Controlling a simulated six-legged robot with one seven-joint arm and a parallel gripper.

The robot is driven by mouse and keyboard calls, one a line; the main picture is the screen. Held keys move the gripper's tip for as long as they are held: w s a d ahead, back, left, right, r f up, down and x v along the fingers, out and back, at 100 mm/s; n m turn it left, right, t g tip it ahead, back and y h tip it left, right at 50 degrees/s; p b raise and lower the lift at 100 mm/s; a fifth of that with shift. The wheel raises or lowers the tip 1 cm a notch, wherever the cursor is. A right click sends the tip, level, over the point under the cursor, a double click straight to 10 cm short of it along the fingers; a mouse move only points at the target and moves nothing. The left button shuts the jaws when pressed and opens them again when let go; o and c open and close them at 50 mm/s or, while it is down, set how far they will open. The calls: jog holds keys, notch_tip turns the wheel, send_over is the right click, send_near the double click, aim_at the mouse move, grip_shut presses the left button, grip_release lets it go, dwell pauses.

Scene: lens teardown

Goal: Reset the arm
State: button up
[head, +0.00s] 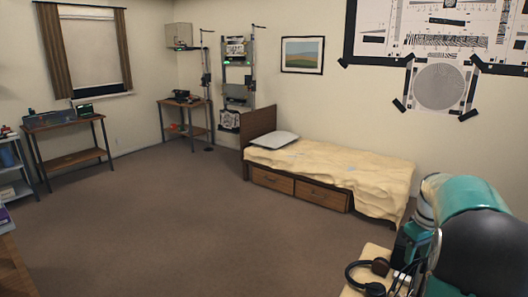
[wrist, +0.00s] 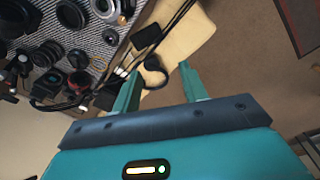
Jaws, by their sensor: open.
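My gripper (wrist: 158,88) shows in the wrist view with its two teal fingers spread apart and nothing between them. It is above a surface edge, with a beige pad (wrist: 185,42) and the brown floor beyond the fingertips. In the head view my teal and black arm is at the lower right, and the gripper's fingers cannot be made out there. Black headphones (head: 366,278) lie on the beige surface beside my arm. They appear near the left finger in the wrist view (wrist: 153,74).
Several lens parts lie on a patterned mat (wrist: 78,17) at the upper left of the wrist view. Dark cables run beside them. In the head view a bed (head: 335,171) stands against the wall, with workbenches (head: 72,158) at the back left. The carpet (head: 190,225) between is clear.

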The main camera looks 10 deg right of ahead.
jog(key=s+a+r+t, duration=0.1)
jog(key=a+r, duration=0.3)
jog(key=a, duration=0.8)
jog(key=s+a+r+t, duration=0.15)
jog(key=a+r, duration=0.35)
jog(key=a, duration=0.6)
jog(key=s+a+f+t, duration=0.2)
jog(key=s+a, duration=1.1)
jog(key=a, duration=0.3)
jog(key=shift+s+a+f+m+y, duration=0.2)
jog(key=shift+f+m+y, duration=0.1)
jog(key=shift+m, duration=0.1)
jog(key=shift+c, duration=0.7)
